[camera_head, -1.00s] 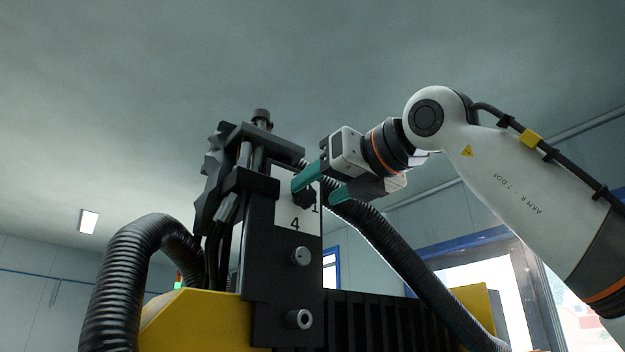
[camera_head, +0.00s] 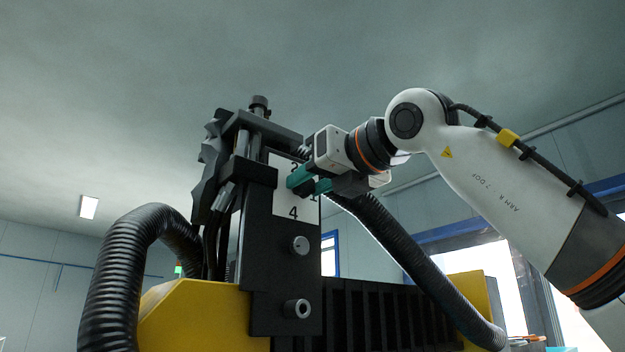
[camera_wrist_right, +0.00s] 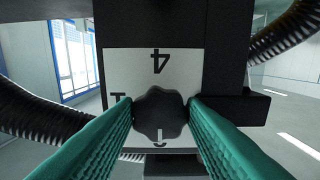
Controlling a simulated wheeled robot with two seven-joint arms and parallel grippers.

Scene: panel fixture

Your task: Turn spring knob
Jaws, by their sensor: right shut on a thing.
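The spring knob (camera_wrist_right: 160,113) is a dark, lobed knob on a white dial plate (camera_wrist_right: 118,70) with black numerals. In the right wrist view a 4 shows above the knob, upside down, and another numeral below is partly covered. My right gripper (camera_head: 309,184) has teal fingers and reaches the dial from the right. In the wrist view its two ribbed fingers are on either side of the knob, shut on it. In the head view the fingers hide most of the knob. My left gripper is not in view.
The dial sits on a black upright panel (camera_head: 262,260) with two round metal fittings (camera_head: 299,245) below it. Thick black corrugated hoses run on the left (camera_head: 118,265) and right (camera_head: 400,240). A yellow housing (camera_head: 190,318) stands at the base.

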